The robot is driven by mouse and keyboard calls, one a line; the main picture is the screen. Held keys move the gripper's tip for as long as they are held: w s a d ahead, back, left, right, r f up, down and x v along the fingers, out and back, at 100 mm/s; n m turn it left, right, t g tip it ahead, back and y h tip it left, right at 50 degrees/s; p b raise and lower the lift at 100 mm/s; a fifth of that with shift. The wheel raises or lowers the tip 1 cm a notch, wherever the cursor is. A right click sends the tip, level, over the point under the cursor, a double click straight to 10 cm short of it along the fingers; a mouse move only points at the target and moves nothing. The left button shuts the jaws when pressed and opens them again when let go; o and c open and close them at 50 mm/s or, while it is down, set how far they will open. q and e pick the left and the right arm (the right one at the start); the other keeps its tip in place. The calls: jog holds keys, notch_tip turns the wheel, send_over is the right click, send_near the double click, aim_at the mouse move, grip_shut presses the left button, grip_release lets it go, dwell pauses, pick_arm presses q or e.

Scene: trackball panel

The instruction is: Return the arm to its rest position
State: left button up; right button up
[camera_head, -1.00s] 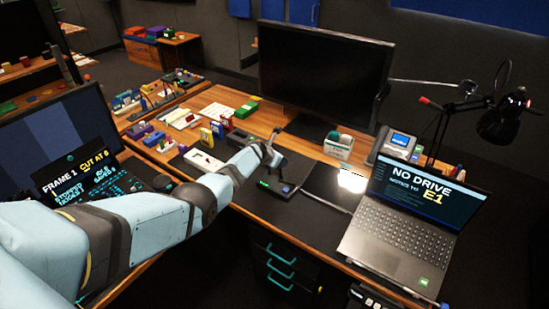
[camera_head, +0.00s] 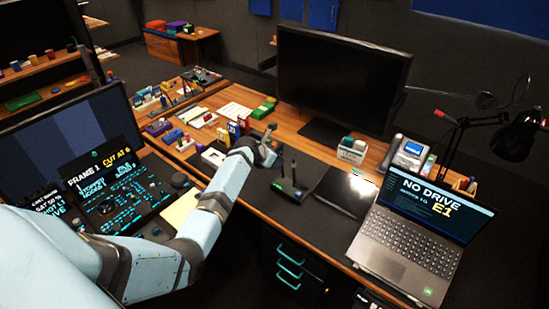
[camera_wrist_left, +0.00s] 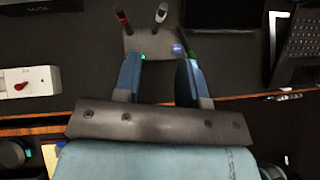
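My left arm (camera_head: 190,235) reaches in from the left in the head view, with its gripper (camera_head: 270,140) above the desk near the small boxes. In the left wrist view, the two blue fingers of my left gripper (camera_wrist_left: 158,66) stand apart with nothing held between them. A small dark device with upright antennas (camera_head: 289,190) lies on the desk just beyond the fingertips; it also shows in the wrist view (camera_wrist_left: 157,42). The control panel with teal markings (camera_head: 122,207) lies at the left, partly behind my arm. My right gripper is not in view.
An open laptop (camera_head: 408,240) sits at the right beside a dark flat pad (camera_head: 345,190). A white box with a red part (camera_wrist_left: 27,83) lies left of my gripper. A lamp (camera_head: 512,135) overhangs the right.

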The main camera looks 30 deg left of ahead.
pick_arm(q)
jog(key=shift+s, duration=0.15)
dwell(0.4)
jog(key=s+d+f+m+y, duration=0.1)
jog(key=s+d+f+m, duration=0.35)
jog(key=s+m, duration=0.4)
jog(key=s+d+f+m+y, duration=0.1)
jog(key=s+d+f+m, duration=0.4)
jog(key=s+m, duration=0.4)
jog(key=s+d+r+m, duration=0.1)
jog(key=s+d+m, duration=0.4)
jog(key=s, duration=0.3)
jog(key=s+d+r+m+t+h, duration=0.1)
jog(key=s+d+m, duration=0.4)
jog(key=s+m, duration=0.2)
jog(key=s+d+r+m+h, duration=0.1)
jog(key=s+d+m, duration=0.3)
jog(key=s, duration=0.5)
jog(key=shift+d+m, duration=0.4)
jog(key=shift+m, duration=0.55)
jog(key=shift+r, duration=0.1)
